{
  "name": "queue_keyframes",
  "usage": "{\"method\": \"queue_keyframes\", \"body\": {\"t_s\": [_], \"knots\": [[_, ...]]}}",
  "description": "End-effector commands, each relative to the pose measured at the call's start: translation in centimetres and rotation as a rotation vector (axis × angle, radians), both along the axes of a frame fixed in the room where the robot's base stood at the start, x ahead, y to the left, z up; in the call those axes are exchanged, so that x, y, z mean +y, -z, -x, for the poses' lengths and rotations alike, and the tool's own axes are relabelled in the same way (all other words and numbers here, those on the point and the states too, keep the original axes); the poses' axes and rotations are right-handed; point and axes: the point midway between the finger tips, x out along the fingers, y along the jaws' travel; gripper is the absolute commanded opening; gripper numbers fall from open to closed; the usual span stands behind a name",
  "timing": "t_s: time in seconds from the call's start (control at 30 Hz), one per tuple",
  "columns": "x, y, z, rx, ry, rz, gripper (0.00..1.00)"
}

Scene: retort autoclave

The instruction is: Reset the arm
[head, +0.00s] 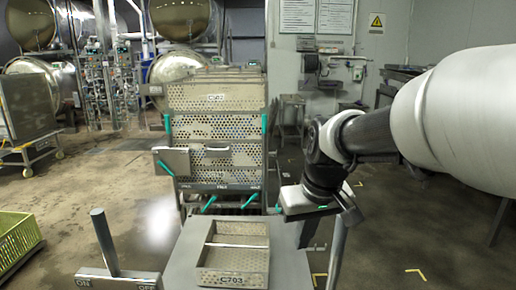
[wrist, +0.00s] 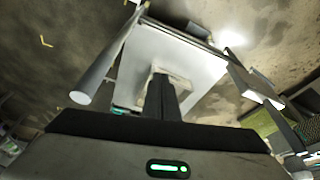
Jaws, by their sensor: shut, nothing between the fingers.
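My arm reaches in from the right in the head view and bends down to my gripper (head: 306,232), which is above the right side of a small grey table (head: 287,262). In the wrist view my gripper (wrist: 160,78) shows its two dark fingers together with nothing between them. The fingers partly hide a pale object on the light tabletop (wrist: 210,72). A perforated metal tray marked C703 (head: 235,231) lies on the table, left of my gripper and apart from it.
A perforated metal basket stack (head: 215,130) stands behind the table. An ON/OFF panel with an upright lever (head: 105,245) is at front left, near a yellow-green crate (head: 15,240). A grey rod (head: 338,250) stands at the table's right. Floor is open on the right.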

Motion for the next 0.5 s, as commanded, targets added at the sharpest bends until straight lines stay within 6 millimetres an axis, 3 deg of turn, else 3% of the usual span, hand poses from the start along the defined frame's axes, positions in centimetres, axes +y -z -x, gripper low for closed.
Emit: {"method": "queue_keyframes", "body": {"t_s": [0.03,0.2,0.5], "knots": [[-0.8,-1.4,2.4,-0.031,0.032,-0.006,0.0],[-2.5,-2.9,8.3,-0.094,0.118,-0.016,0.0],[-4.0,-2.7,14.7,-0.172,0.221,-0.02,0.0]]}}
